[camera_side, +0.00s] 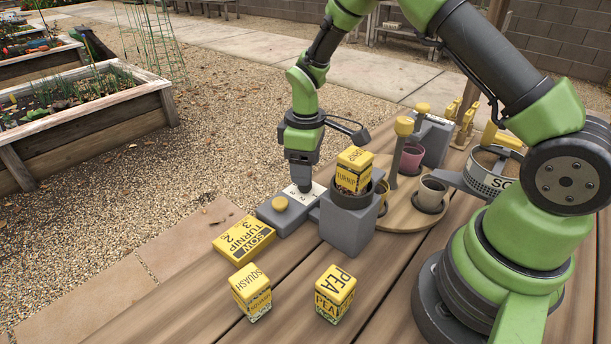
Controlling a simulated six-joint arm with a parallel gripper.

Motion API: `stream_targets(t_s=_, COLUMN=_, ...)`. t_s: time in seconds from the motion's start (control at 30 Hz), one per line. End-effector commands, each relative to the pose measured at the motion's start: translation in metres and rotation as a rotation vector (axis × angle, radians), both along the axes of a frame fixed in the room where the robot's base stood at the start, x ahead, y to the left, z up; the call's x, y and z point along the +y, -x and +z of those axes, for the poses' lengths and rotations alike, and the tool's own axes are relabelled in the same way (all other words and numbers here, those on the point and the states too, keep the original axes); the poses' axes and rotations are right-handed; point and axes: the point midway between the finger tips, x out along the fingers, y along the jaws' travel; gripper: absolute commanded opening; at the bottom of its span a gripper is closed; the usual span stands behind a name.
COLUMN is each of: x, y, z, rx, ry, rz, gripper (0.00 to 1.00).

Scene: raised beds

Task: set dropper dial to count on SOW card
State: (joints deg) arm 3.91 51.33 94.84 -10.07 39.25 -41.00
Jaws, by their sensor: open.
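The yellow SOW card (244,240) lies on the table at left of centre and reads SOW TURNIP, with numerals that look like 3 and 2. The grey dropper (337,229) stands right of it, with a yellow TURNIP packet (354,170) upright in its dark top cup. A low grey base with a white marked plate (293,193) and a round yellow knob (280,203) extends to its left. My gripper (305,187) points down at the white plate, open; its fingers hide part of the plate and any dial there. I cannot tell whether they touch it.
SQUASH (251,292) and PEA (335,294) packets stand at the front of the table. A sieve (490,173) stands farther right.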

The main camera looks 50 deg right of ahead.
Motion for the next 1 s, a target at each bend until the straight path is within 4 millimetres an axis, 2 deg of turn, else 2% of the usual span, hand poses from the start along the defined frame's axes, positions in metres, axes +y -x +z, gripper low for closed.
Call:
stream_targets(t_s=0.1, x=0.0, y=-0.001, z=0.027, rx=-0.007, ry=0.001, rz=0.001, gripper=0.56)
stream_targets(t_s=0.33, x=0.0, y=-0.001, z=0.059, rx=-0.004, ry=0.0, rz=0.001, gripper=0.56)
stream_targets(t_s=0.77, x=0.0, y=0.0, z=0.065, rx=0.0, ry=0.001, rz=0.009, gripper=0.56)
stream_targets(t_s=0.87, x=0.0, y=0.0, z=0.065, rx=0.0, ry=0.001, rz=0.092, gripper=0.56)
stream_targets(t_s=1.0, x=0.0, y=-0.001, z=0.064, rx=0.0, ry=0.0, rz=0.384, gripper=0.56)
